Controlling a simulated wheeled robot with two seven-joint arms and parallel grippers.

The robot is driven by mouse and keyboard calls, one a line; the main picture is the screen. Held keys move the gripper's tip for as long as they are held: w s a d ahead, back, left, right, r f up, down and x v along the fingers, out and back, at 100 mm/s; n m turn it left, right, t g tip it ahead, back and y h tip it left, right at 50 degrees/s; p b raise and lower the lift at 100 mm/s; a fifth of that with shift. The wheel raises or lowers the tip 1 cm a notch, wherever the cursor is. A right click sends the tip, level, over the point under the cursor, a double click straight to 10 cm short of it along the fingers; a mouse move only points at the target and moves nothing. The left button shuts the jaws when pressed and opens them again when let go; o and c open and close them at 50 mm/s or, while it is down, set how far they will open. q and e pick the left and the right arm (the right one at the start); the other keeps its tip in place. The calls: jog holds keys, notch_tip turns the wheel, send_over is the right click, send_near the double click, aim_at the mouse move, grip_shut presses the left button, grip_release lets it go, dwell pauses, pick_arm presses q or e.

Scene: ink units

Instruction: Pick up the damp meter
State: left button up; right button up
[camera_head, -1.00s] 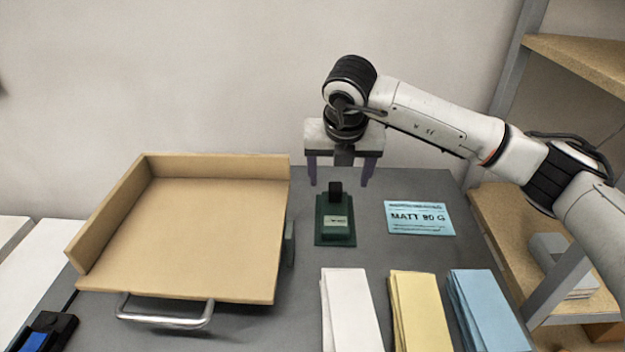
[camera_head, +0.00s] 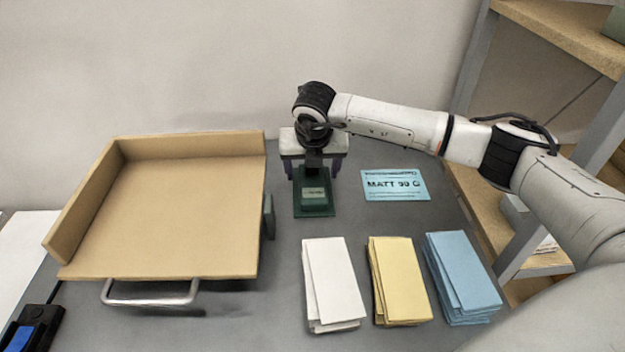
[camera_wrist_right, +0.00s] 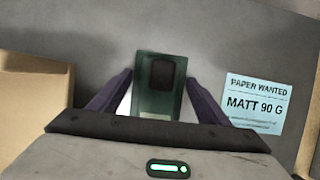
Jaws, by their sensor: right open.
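The damp meter, which I take to be the dark green block (camera_head: 314,200) with a pale label, stands on the grey table left of a blue card. Its black knob, clear in the right wrist view (camera_wrist_right: 161,73), is hidden by my gripper in the head view. My right gripper (camera_head: 313,174) is open, pointing down over the back part of the meter. In the right wrist view its two purple fingers (camera_wrist_right: 158,88) stand on either side of the green block, with a gap showing. My left gripper is not in view.
A tan tray (camera_head: 170,215) with raised walls and a metal handle stands left of the meter. A blue card (camera_head: 395,185) reading MATT 90 G lies to the right. White (camera_head: 333,280), yellow (camera_head: 399,280) and blue (camera_head: 462,275) paper stacks lie in front. A black-and-blue device (camera_head: 32,328) sits bottom left.

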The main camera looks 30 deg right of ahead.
jog(key=shift+r, duration=0.1)
jog(key=c, duration=1.3)
